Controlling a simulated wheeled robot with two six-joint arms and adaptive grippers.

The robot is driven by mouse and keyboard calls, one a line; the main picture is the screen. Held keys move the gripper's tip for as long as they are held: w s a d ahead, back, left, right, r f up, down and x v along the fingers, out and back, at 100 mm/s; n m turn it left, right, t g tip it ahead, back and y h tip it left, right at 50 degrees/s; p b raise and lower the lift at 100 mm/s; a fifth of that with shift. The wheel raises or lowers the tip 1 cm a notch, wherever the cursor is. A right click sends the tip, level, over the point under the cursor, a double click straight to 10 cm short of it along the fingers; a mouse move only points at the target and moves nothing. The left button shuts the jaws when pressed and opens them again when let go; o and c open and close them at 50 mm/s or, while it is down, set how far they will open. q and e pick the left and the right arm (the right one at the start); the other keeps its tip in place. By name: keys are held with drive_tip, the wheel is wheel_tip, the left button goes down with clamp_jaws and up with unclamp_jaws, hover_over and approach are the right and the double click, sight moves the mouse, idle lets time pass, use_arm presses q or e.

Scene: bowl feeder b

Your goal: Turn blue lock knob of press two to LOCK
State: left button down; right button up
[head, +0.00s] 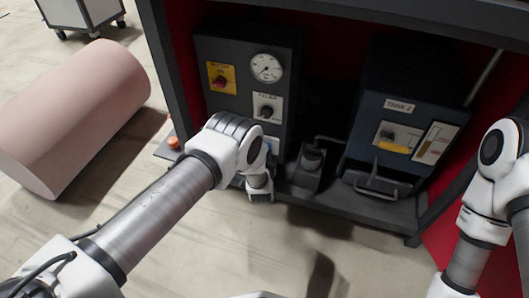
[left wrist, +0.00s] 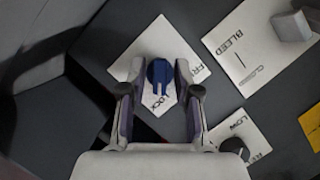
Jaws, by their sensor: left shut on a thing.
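In the left wrist view the blue lock knob (left wrist: 158,71) sits on a white plate (left wrist: 128,66) lettered LOCK and, partly covered, "FR". A narrow part of the knob extends downward in this view, toward the word LOCK. My left gripper (left wrist: 158,78) is shut on the knob, one finger on each side of it. In the head view my left gripper (head: 260,190) is low in front of the dark machine, and the knob is hidden there. My right arm shows at the right edge of the head view, but its gripper is out of view.
A control panel (head: 237,100) with a gauge (head: 266,67), a yellow-plated red switch (head: 220,82) and a black knob (head: 266,112) stands above. A TANK 2 box (head: 400,125) is to the right. A BLEED plate (left wrist: 246,48) lies beside the knob. A pink cylinder (head: 75,115) lies on the floor.

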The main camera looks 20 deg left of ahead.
idle(0.4)
use_arm(q)
drive_tip(key=c, duration=1.2)
unclamp_jaws()
drive_tip(key=shift+o, duration=0.2)
drive_tip(key=v, duration=1.2)
drive_tip(key=shift+f, duration=0.15)
